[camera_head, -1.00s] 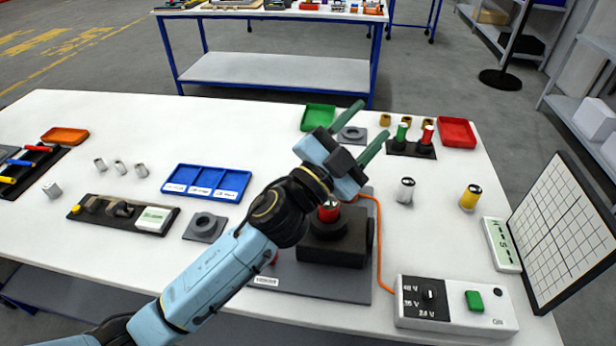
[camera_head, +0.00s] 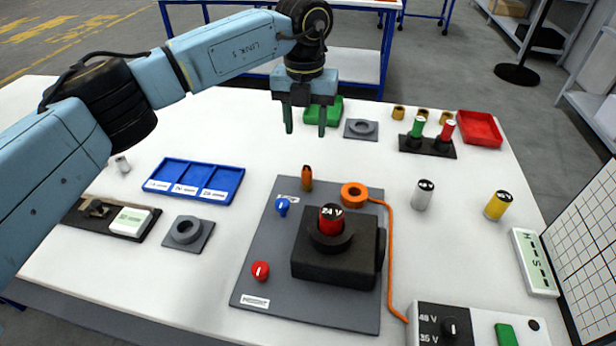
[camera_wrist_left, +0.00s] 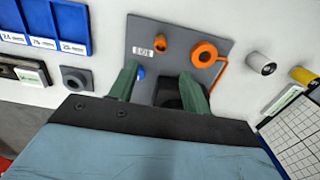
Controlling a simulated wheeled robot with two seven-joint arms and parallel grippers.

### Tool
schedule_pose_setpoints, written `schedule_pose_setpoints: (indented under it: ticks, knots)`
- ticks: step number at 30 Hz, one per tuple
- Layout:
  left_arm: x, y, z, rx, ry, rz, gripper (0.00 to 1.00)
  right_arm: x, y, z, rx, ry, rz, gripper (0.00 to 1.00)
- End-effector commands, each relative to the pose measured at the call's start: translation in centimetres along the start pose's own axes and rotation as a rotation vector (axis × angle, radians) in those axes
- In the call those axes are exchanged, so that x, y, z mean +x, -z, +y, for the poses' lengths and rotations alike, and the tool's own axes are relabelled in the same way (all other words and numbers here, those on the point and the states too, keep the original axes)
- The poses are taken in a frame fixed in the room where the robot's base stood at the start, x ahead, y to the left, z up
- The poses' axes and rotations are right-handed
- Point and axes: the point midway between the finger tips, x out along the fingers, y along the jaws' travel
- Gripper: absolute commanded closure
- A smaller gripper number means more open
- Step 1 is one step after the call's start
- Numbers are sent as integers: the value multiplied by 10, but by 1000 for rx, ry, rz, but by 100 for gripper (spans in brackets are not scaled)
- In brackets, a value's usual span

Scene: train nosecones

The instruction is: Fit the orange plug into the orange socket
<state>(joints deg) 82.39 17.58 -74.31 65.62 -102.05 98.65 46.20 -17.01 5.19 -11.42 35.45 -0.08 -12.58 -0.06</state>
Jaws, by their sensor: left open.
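An orange ring-shaped connector (camera_head: 354,194) lies at the end of an orange cable on the back right part of the grey board (camera_head: 268,225). A small upright orange peg (camera_head: 307,178) stands on the board to its left, apart from it. I cannot tell for sure which is plug and which is socket. My left gripper (camera_head: 305,120) is open and empty, fingers down, above the table behind the board. In the left wrist view, the ring (camera_wrist_left: 204,54) and the peg (camera_wrist_left: 161,43) lie beyond the open fingers (camera_wrist_left: 160,76). My right gripper is not in view.
A black block with a red 24 V cylinder (camera_head: 331,219) stands on the board. A blue knob (camera_head: 283,206) and a red knob (camera_head: 261,271) are on its left side. The cable (camera_head: 394,265) runs to the control box (camera_head: 480,325). A blue tray (camera_head: 193,180) lies left.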

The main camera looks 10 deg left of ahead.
Motion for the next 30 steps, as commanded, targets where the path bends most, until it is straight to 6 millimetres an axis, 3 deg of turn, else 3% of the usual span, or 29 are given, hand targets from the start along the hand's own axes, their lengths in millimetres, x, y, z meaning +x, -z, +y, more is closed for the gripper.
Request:
schedule_pose_setpoints:
  ticks: [10, 20, 30]
  knots:
    - [62, 1, 2, -4, -10, 5, 52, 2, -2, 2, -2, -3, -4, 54]
    - [86, 1, 1, -2, -8, 4, 52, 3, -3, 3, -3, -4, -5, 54]
    - [129, 2, -2, -2, -7, 2, 52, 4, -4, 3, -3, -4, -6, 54]
